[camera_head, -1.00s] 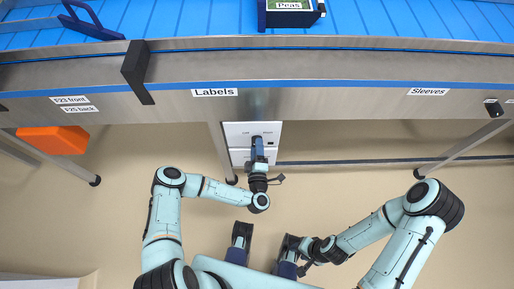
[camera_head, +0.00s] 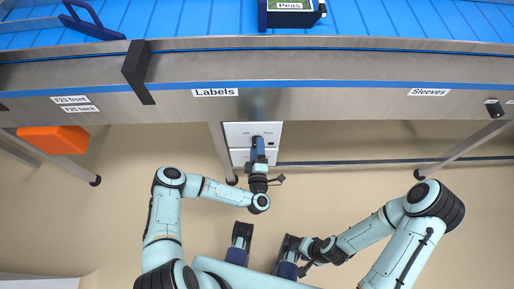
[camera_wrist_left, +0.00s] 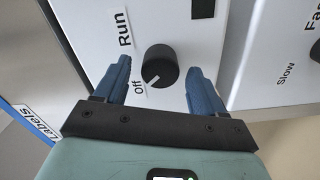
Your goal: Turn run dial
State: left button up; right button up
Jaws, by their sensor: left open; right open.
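The run dial (camera_wrist_left: 160,66) is a round black knob on a white panel (camera_wrist_left: 205,22) in the left wrist view. Its white pointer line is turned towards "Off", and "Run" is printed further up. My left gripper (camera_wrist_left: 160,76) is open, with one blue finger on each side of the dial and visible gaps between. In the head view my left gripper (camera_head: 258,150) reaches up to the white control panel (camera_head: 238,130) under the "Labels" sign and hides the dial. My right gripper (camera_head: 292,262) is low, near my base, and hard to make out.
A second panel (camera_wrist_left: 270,45) with "Slow" marking and a dark knob (camera_wrist_left: 315,50) stands to the right in the wrist view. The conveyor's metal front (camera_head: 330,100) runs above the panel. An orange box (camera_head: 52,140) is at far left. The floor between is clear.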

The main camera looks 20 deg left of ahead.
pick_arm(q)
jog(key=p+v, duration=0.2)
jog(key=v, duration=1.1)
jog(key=shift+s, duration=0.15)
dwell(1.1)
